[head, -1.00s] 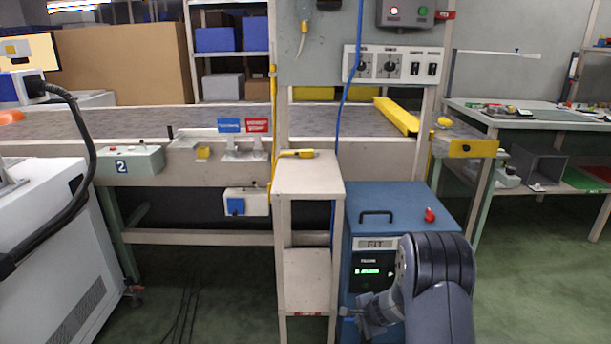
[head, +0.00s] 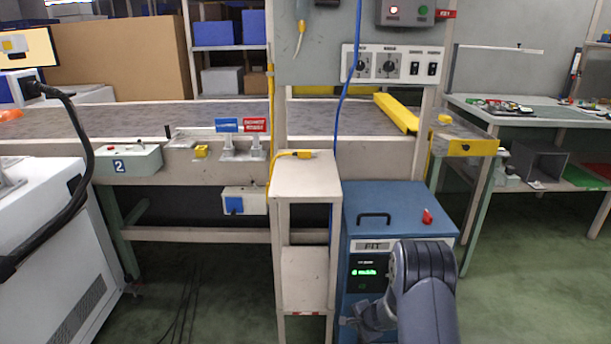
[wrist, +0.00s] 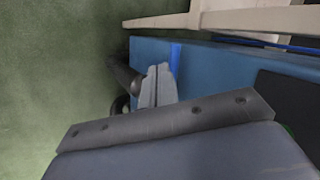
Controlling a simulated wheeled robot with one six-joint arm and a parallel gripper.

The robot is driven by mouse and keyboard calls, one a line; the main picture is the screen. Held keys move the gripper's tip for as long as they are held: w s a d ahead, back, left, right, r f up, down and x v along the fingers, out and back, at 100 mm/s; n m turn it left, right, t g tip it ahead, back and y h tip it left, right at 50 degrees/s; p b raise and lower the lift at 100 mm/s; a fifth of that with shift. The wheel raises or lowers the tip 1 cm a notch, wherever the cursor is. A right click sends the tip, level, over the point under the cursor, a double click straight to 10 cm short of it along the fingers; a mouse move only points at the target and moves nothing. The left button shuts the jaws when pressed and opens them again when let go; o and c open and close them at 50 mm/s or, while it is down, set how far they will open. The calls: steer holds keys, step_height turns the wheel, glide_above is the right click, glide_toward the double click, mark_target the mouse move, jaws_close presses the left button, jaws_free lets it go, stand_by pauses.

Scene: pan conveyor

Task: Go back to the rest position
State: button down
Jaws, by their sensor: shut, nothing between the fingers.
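My gripper (head: 352,322) is low in front of the blue cabinet (head: 403,200) in the head view, at the left of my dark arm link. In the wrist view my gripper (wrist: 158,84) shows its two grey fingers pressed together, with nothing between them. The blue cabinet's side (wrist: 215,72) lies beyond the fingers there, with green floor to the left. My arm hides the lower right part of the cabinet front in the head view.
A narrow pale stand (head: 306,178) is just left of the cabinet. The conveyor (head: 110,118) runs behind, with a yellow bar (head: 397,113) across it. A white machine (head: 45,250) stands at left. Green floor (head: 525,280) is open at right.

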steer(key=v, duration=0.8)
